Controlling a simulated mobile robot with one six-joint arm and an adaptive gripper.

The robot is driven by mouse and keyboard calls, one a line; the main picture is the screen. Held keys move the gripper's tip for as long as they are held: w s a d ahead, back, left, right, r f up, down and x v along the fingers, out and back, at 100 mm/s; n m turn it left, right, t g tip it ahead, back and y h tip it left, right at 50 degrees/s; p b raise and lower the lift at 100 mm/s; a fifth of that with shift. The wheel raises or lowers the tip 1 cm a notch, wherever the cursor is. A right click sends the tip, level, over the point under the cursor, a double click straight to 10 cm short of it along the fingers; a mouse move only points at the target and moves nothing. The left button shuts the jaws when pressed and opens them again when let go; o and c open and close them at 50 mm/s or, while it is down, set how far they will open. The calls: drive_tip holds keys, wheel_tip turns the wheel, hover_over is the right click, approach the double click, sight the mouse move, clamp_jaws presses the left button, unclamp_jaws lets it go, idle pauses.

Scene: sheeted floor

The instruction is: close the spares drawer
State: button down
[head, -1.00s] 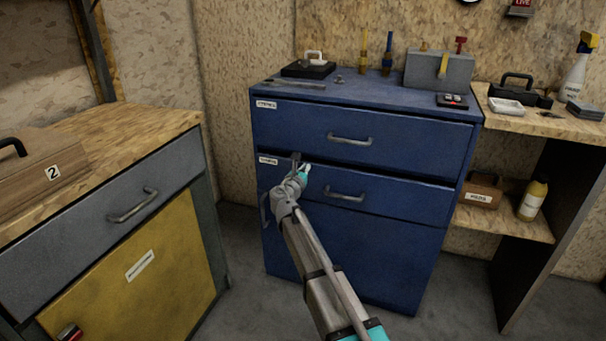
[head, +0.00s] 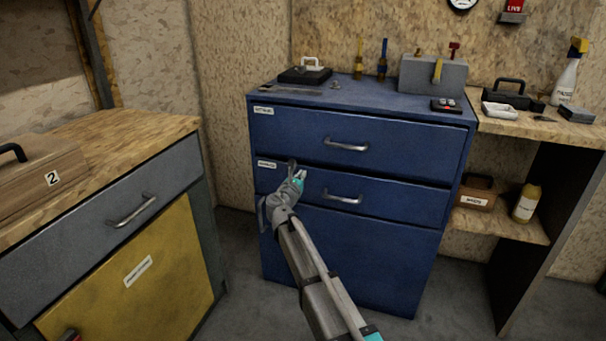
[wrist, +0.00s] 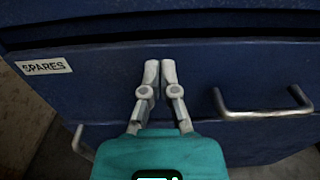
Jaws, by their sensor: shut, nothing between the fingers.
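The spares drawer (head: 400,202) is the second drawer down in the blue cabinet (head: 350,258), with a metal handle (head: 343,198). The wrist view shows its SPARES label (wrist: 44,66) at the upper left of its front (wrist: 105,80). A narrow dark gap runs along its top edge, so it looks slightly out. My gripper (head: 297,173) is shut and empty, at the drawer front left of the handle. In the wrist view the closed fingertips (wrist: 161,70) point at the front, touching it or very close.
The upper drawer (head: 400,145) looks shut. A lower door handle (head: 263,214) is beside my wrist at the left. A grey and yellow cabinet (head: 150,262) stands left, and a wooden shelf unit (head: 500,224) right. Grey floor shows between the cabinets.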

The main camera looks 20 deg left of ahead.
drive_tip(key=s, duration=1.1)
drive_tip(key=shift+s+a, duration=0.25)
drive_tip(key=shift+a, duration=0.05)
drive_tip(key=s+d+f+m+g+h+p, duration=0.1)
drive_tip(key=d+f+m+g+h, duration=0.3)
drive_tip(key=d+m, duration=0.8)
drive_tip(key=d+f+m+g+h+p, duration=0.15)
drive_tip(key=d+f+m+g, duration=0.35)
drive_tip(key=d, duration=1.3)
drive_tip(key=s+d+f+m+g+y+p, duration=0.35)
drive_tip(key=s+d+m+g+y, duration=0.4)
drive_tip(key=s+d+m, duration=0.95)
wheel_tip(320, 180, up, 37)
drive_tip(key=a+m+g+h+p, duration=0.1)
drive_tip(key=p, duration=3.6)
drive_tip(key=shift+s+a+m, duration=0.3)
drive_tip(key=shift+a, duration=0.05)
drive_tip(key=c, duration=1.4)
unclamp_jaws()
drive_tip(key=shift+g, duration=0.25)
